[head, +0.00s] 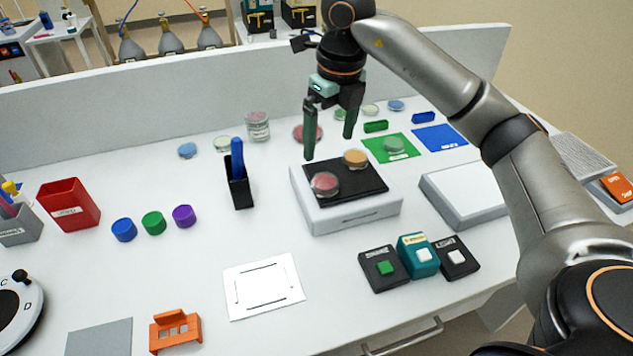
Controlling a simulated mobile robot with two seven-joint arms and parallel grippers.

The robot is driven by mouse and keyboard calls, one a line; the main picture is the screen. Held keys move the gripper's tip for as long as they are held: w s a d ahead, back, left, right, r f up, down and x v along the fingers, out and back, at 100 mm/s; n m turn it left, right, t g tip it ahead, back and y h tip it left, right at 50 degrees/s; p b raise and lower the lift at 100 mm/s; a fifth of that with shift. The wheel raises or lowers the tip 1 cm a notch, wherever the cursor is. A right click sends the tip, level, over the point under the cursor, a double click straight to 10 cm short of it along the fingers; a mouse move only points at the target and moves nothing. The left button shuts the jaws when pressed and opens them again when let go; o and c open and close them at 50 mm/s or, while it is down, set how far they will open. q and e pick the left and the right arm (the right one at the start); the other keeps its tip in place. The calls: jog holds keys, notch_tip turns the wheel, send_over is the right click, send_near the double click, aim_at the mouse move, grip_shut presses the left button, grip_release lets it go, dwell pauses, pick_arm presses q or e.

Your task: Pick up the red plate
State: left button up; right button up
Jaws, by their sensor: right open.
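A round dish with red contents (325,184) sits at the front left of the black top of a white box-shaped device (347,214). A dish with orange contents (355,158) sits behind it on the same top. Another red dish (300,134) lies on the table behind the device, partly hidden by a finger of my right gripper. My right gripper (329,146) is open and empty, fingers pointing down, above the rear of the device and apart from the dishes as far as I can tell. My left gripper is out of view.
A black holder with a blue item (238,180) stands left of the device. A green mat (374,150) bears a green dish, with a blue mat (440,138) beside it. A low white wall (180,100) closes the back.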

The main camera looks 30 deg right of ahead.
aim_at(325, 181)
jog(key=f, duration=0.3)
jog(key=w+f, duration=0.1)
jog(key=f, duration=0.3)
jog(key=f+p, duration=0.1)
jog(key=f, duration=0.2)
jog(key=shift+w+d+f, duration=0.2)
jog(key=shift+f, duration=0.05)
jog(key=shift+c, duration=0.2)
jog(key=c, duration=1.3)
